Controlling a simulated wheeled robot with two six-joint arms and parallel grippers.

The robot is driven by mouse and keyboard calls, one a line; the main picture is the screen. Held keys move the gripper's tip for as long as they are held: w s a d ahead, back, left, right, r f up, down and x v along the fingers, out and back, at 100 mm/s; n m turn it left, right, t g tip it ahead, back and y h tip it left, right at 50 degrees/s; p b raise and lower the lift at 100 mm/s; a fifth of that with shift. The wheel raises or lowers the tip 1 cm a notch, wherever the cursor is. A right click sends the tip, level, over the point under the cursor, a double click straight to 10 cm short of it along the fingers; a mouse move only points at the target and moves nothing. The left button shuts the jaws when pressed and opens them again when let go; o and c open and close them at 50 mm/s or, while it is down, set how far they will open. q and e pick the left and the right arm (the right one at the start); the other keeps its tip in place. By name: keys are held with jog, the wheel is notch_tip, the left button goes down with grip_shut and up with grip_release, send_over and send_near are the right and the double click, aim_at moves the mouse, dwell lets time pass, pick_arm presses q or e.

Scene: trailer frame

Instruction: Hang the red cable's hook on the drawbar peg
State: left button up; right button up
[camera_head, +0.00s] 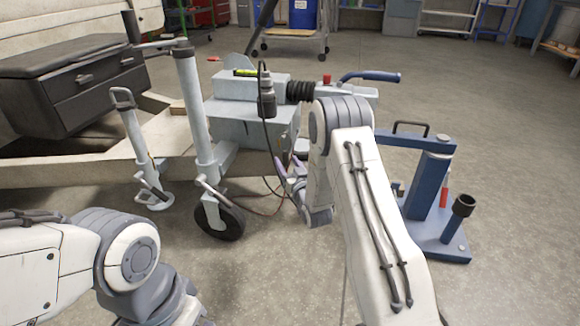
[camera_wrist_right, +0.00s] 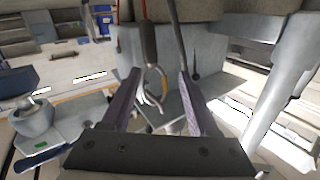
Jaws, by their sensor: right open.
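My right gripper (camera_head: 292,182) is low beside the drawbar (camera_head: 245,128), partly hidden by my right arm. In the right wrist view its two purple-grey fingers (camera_wrist_right: 160,105) are apart. A small curved metal hook (camera_wrist_right: 163,84) hangs from a dark reddish sleeve and shows in the gap between the fingers; I cannot tell whether it touches either one. The red cable (camera_head: 268,213) loops low near the floor beside the jockey wheel. A short dark peg-like part (camera_wrist_right: 196,66) shows on the grey drawbar side; I cannot tell if it is the peg. My left gripper is out of view.
A black cable (camera_head: 263,140) hangs in front of the drawbar. The jockey wheel (camera_head: 219,221) stands left of the gripper. A blue stand (camera_head: 428,195) is to the right. Open floor (camera_head: 500,130) lies beyond the stand.

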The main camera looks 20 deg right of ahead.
jog(key=s+p, duration=0.5)
jog(key=s, duration=0.5)
jog(key=a+r+n+g+y+p, duration=0.3)
jog(key=a+r+g+p, duration=0.2)
jog(key=a+r, duration=0.55)
jog(key=s+a+r+n+g+p, duration=0.2)
jog(key=s+a+r+g+p, duration=0.3)
jog(key=a, duration=0.4)
jog(key=s+a+r+n+g+p, duration=0.1)
jog(key=s+r+g+p, duration=0.2)
jog(key=s, duration=0.7)
jog(key=s+a+r+n+g+h+p, duration=0.1)
jog(key=s+r+n+g, duration=0.1)
jog(key=s+r, duration=0.55)
jog(key=s+a+r+n+g+p, duration=0.1)
jog(key=s+r+g+p, duration=0.15)
jog(key=s, duration=0.85)
notch_tip(320, 180, up, 38)
jog(key=s+d+p, duration=0.1)
jog(key=p, duration=3.6)
jog(key=shift+p, duration=0.3)
